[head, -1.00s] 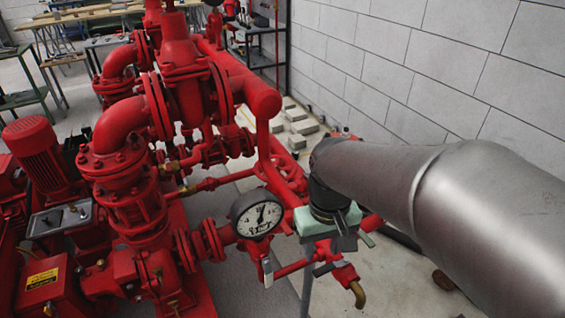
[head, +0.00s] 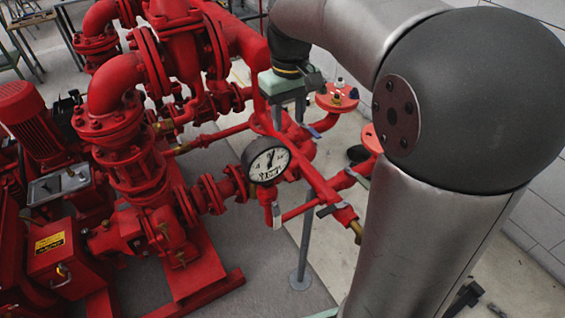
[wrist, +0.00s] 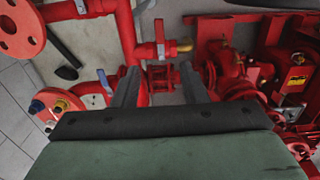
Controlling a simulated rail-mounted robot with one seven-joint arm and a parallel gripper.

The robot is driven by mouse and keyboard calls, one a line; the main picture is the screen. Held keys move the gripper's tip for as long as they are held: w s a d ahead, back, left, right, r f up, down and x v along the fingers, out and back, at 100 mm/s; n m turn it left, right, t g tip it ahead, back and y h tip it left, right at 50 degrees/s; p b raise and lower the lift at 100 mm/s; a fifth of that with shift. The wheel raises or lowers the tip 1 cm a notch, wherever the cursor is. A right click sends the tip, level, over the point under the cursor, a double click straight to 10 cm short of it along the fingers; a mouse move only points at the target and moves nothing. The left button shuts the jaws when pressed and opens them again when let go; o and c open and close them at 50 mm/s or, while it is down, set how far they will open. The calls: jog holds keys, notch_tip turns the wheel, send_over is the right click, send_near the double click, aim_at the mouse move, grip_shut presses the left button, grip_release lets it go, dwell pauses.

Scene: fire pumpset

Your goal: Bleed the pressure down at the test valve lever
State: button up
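The red test pipe ends in a brass outlet (head: 356,230), with a small grey lever (head: 330,209) just before it. In the wrist view the brass outlet (wrist: 183,46) and a pale lever (wrist: 160,32) lie beyond my fingertips. I cannot tell for certain which lever is the test valve's. A white-faced pressure gauge (head: 268,161) has a pale lever (head: 276,214) under it. My gripper (head: 288,112) points down above the red pipe behind the gauge, apart from the outlet lever. In the wrist view its two fingers (wrist: 160,82) stand apart with nothing held between them.
Red flanges (head: 337,97) stand close to the right of my gripper, with a blue lever (head: 322,131) below. Another grey lever (head: 357,178) is on the pipe at right. Red pumps fill the left. A grey post (head: 303,245) stands below the pipe.

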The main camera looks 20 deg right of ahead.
aim_at(288, 174)
notch_tip(288, 174, down, 17)
jog(key=shift+r+b, duration=0.1)
jog(key=shift+b, duration=0.45)
grip_shut()
jog(key=shift+d, duration=0.1)
